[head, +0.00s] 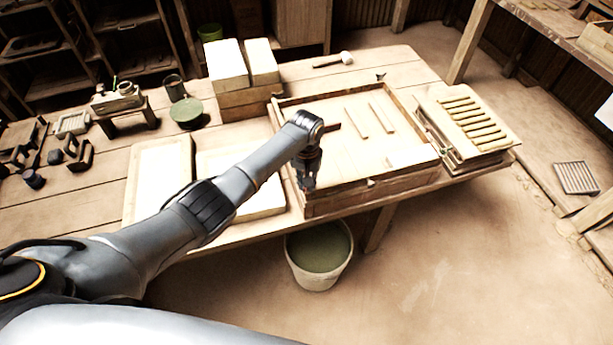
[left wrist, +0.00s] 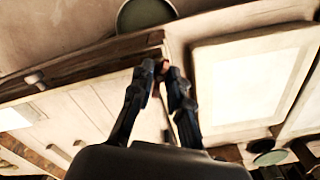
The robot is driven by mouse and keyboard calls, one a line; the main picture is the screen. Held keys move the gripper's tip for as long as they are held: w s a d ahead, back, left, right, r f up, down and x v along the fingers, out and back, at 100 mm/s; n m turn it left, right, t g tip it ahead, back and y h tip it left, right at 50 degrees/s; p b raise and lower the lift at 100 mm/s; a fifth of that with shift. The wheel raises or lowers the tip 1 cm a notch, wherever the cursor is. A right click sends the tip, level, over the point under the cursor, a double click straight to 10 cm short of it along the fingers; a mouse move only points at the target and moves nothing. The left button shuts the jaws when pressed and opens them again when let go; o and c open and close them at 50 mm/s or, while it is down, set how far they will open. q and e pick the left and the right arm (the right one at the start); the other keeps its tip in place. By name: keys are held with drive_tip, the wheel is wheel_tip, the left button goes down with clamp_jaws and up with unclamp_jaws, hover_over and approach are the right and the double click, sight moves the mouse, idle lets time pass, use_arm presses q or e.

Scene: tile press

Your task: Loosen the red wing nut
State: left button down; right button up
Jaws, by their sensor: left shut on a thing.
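My left gripper (head: 307,186) points down at the near left corner of the shallow wooden press frame (head: 372,186) on the workbench. In the left wrist view its two dark fingers (left wrist: 161,74) are close together at the corner of the frame. A small reddish piece, the red wing nut (left wrist: 163,67), shows between the fingertips, and the gripper is shut on it. The fingers hide most of the nut, so I cannot make out its wings or how it sits on its bolt. My right gripper is in neither view.
Pale slabs (head: 157,177) lie left of the frame, and pale blocks (head: 227,66) stand behind it. A rack of yellowish strips (head: 470,118) is at the right. A bucket (head: 319,254) stands on the floor below the bench's front edge. A mallet (head: 345,58) lies at the back.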

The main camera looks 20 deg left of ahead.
use_arm(q)
drive_tip(key=n+p, duration=0.1)
drive_tip(key=n, duration=0.2)
drive_tip(key=shift+r+p, duration=0.15)
drive_tip(key=shift+p, duration=0.2)
drive_tip(key=shift+w+n+p, duration=0.1)
drive_tip(key=shift+n+p, duration=0.35)
drive_tip(key=shift+n, duration=1.25)
drive_tip(key=c, duration=1.3)
unclamp_jaws()
wheel_tip(320, 180, up, 12)
drive_tip(key=shift+f, duration=0.1)
